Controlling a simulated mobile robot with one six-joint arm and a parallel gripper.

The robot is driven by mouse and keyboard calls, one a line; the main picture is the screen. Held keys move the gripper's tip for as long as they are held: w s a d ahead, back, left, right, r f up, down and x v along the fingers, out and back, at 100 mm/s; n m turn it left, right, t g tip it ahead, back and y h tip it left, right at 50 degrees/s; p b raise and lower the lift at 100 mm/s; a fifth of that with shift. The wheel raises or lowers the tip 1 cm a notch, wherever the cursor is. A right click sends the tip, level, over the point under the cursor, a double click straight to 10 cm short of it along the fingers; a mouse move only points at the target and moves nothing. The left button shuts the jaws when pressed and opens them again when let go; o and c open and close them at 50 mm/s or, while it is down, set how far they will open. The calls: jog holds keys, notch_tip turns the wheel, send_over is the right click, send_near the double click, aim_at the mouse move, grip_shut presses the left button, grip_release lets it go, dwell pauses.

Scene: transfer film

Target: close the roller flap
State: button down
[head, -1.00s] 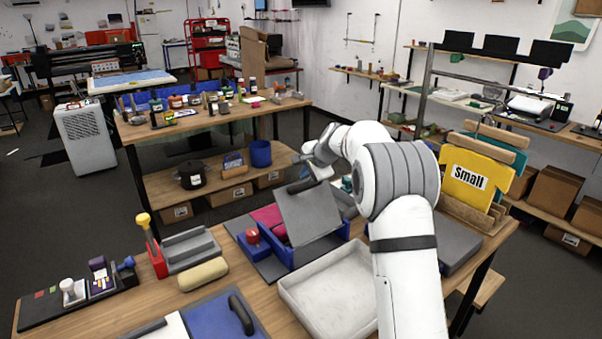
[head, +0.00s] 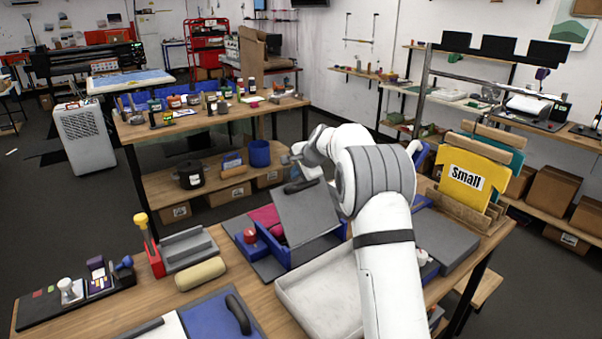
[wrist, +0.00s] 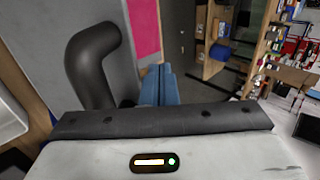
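The roller flap (head: 306,214) is a grey panel standing tilted up on a blue box (head: 275,255) on the table. In the wrist view a thick black curved handle (wrist: 90,62) is large at the left. My gripper (head: 293,160) is just above and behind the flap's top edge in the head view, small and partly hidden by my arm. In the wrist view the blue fingers of my gripper (wrist: 162,85) lie side by side with nothing seen between them, to the right of the black handle. Any contact is unclear.
A pale tray (head: 312,290) is in front, partly behind my arm. A yellow "Small" board (head: 470,175) stands right.

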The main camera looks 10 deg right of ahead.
dwell(0.6)
jog(key=shift+s+d+r, duration=0.1)
jog(key=shift+r, duration=0.1)
jog(key=v, duration=0.4)
jog(key=shift+r, duration=0.25)
notch_tip(320, 180, up, 9)
jog(key=m+t+y+b, duration=0.5)
jog(key=m+t+b, duration=0.3)
jog(key=m+b, duration=0.9)
send_near(309, 186)
jog(key=shift+m, duration=0.5)
jog(key=p+x, duration=0.4)
jog(key=x, duration=0.3)
jog(key=shift+s, duration=0.1)
jog(key=shift+h, duration=0.4)
